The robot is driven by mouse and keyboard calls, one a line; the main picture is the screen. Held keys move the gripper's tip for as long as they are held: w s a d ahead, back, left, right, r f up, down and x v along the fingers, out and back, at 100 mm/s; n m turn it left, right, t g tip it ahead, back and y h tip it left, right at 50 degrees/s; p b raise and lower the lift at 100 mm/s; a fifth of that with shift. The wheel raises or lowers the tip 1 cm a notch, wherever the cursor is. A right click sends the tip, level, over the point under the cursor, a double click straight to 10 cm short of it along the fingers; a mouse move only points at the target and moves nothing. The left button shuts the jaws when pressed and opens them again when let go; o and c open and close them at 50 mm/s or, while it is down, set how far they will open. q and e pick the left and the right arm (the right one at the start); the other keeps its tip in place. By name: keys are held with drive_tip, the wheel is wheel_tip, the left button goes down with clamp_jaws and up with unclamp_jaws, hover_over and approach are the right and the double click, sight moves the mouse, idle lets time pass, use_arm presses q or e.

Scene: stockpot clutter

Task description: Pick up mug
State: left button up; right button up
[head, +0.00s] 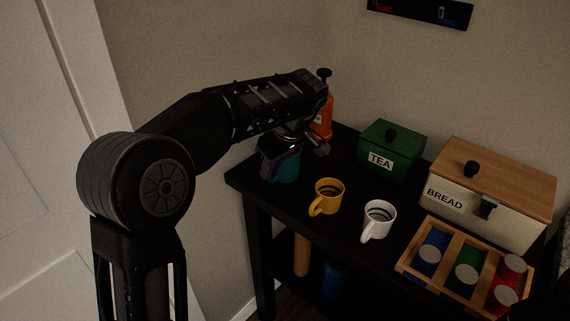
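A yellow mug (329,193) stands upright on the black table, its handle toward the lower left. A white mug (379,219) stands to its right and a little nearer, its handle also toward the lower left. My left gripper (298,152) is at the table's left end, up and left of the yellow mug and apart from it. It is over a teal and purple object (283,170), which it partly hides. I cannot tell whether it touches that object or how far its fingers are apart. My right gripper is not in view.
An orange bottle (323,122) with a black top stands behind my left gripper. A green TEA box (398,142) and a BREAD box (460,206) stand at the back. A wooden crate (402,267) with several cans is at the right. Bare tabletop lies around the mugs.

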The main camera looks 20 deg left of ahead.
sight(267, 187)
use_arm(q)
drive_tip(key=p+x, duration=0.1)
drive_tip(key=x, duration=0.4)
drive_tip(key=shift+w+a, duration=0.1)
drive_tip(key=shift+a, duration=0.1)
drive_tip(key=shift+c, duration=0.3)
clamp_jaws()
idle(1.4)
